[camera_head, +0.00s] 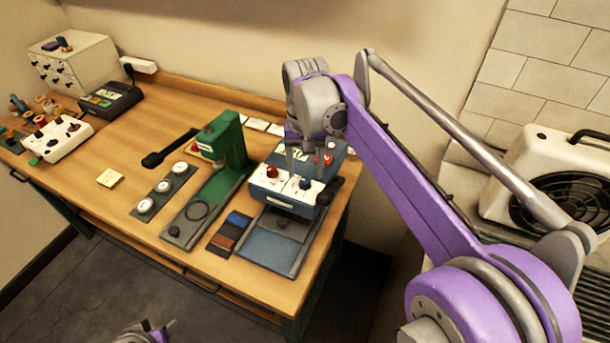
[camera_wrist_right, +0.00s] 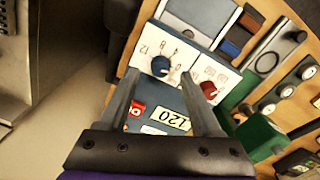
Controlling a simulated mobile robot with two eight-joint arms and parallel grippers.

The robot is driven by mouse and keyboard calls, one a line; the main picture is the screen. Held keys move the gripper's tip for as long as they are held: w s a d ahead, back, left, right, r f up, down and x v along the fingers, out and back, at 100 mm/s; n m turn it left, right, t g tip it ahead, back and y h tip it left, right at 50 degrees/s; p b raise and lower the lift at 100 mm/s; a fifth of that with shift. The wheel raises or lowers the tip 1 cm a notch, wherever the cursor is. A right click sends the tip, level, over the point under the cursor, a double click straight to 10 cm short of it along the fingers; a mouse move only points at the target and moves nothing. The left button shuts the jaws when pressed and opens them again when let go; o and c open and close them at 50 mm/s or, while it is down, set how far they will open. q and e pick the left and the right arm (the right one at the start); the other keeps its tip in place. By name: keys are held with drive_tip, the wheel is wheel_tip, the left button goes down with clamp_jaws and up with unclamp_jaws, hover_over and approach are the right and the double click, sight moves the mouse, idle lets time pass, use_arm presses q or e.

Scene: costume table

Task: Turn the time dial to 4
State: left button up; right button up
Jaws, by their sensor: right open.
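The blue-and-white press machine (camera_head: 266,195) stands at the right end of the wooden table. Its white panel has a blue dial (camera_head: 305,184) with printed numbers around it, among them 12 and 8, and a red dial (camera_head: 271,174) beside it. In the right wrist view the blue dial (camera_wrist_right: 160,66) lies between the fingertips; the red dial (camera_wrist_right: 208,90) is just outside the right finger. My right gripper (camera_head: 306,170) is open, its fingers pointing down over the blue dial. I cannot tell whether they touch it. The dial's exact setting is too small to read.
A display (camera_wrist_right: 168,117) reading 120 and a red switch (camera_wrist_right: 136,108) are on the machine's top. A green press (camera_head: 222,150) stands to the left. Swatches (camera_head: 229,233) lie between them. A small part of my left arm shows at the bottom edge.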

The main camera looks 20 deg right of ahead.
sight(305, 183)
drive_tip(key=shift+f, duration=1.4)
clamp_jaws()
